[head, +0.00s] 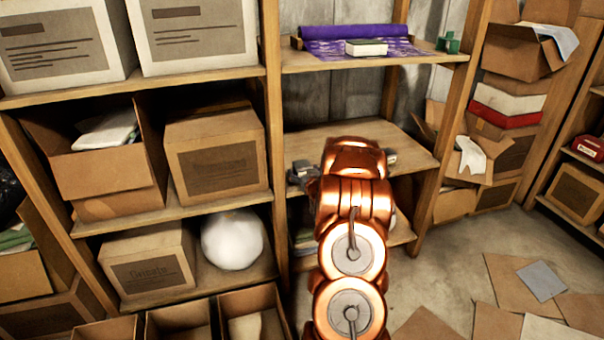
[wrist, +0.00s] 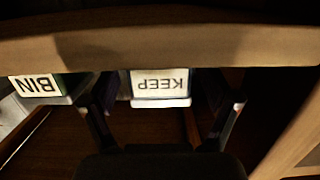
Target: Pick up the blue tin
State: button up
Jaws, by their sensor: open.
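No blue tin can be made out for sure in either view. In the wrist view, my gripper (wrist: 163,95) is open, with dark fingers spread left and right. An upside-down KEEP label (wrist: 160,84) shows between the fingers, on a thing with a pale blue lower edge; I cannot tell what that thing is. In the head view, my copper arm reaches toward the middle shelf (head: 408,138) and hides most of the gripper; only grey parts stick out on both sides.
A wooden edge (wrist: 160,42) crosses the top of the wrist view. A BIN label (wrist: 36,85) is on a greenish thing at left. The upper shelf holds a purple roll (head: 352,32), a white box (head: 366,47) and a small green thing (head: 448,43). Cardboard boxes (head: 216,155) fill the left shelves.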

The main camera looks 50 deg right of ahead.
jog(key=shift+x, duration=0.85)
jog(key=c, duration=1.3)
